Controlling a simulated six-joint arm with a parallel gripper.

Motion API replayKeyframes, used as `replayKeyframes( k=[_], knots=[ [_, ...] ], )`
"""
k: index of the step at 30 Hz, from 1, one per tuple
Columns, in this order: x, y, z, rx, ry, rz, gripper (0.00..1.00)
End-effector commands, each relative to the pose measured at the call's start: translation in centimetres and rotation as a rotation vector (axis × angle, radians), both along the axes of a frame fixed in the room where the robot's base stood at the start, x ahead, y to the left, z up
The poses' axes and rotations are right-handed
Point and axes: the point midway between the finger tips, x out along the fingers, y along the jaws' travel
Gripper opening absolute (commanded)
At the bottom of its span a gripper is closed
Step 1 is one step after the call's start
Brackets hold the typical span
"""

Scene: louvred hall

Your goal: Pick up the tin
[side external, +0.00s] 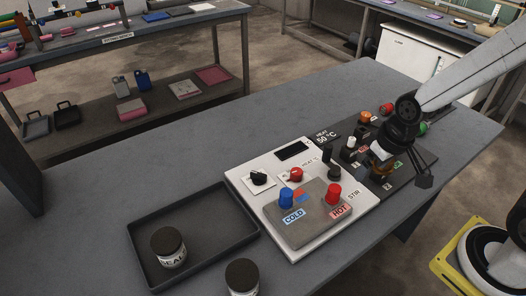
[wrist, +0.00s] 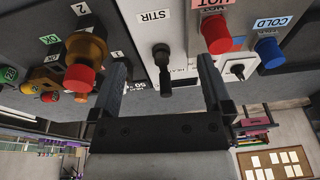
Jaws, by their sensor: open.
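Two dark-lidded cylindrical containers with pale labels stand at the lower left of the side view. One container (side external: 169,247) is upright in the black tray (side external: 137,227); its label is partly readable. The other container (side external: 242,277) stands just outside the tray and is cut off by the frame's bottom edge. I cannot tell which one is the tin. My gripper (side external: 402,167) is open above the control panels, well to the right of both containers. In the wrist view my open gripper (wrist: 162,66) has nothing between its fingers; neither container shows there.
A white control panel (side external: 240,178) with red and blue knobs and a stir switch (wrist: 161,60) stands between tray and gripper. A dark panel (side external: 375,187) with several coloured buttons lies under my gripper. The grey bench (side external: 150,150) is clear behind the tray.

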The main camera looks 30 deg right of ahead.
Motion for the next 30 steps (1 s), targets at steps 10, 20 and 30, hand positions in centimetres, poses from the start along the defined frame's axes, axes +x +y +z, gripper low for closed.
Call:
replayKeyframes(
  k=[10,20,30],
  knots=[
    [-1.4,4.8,-2.7,0.182,0.25,-0.228,1.0],
    [-2.6,12.0,-4.6,0.408,0.563,-0.509,1.0],
    [-2.3,19.7,-5.5,0.645,0.865,-0.79,1.0]
  ],
)
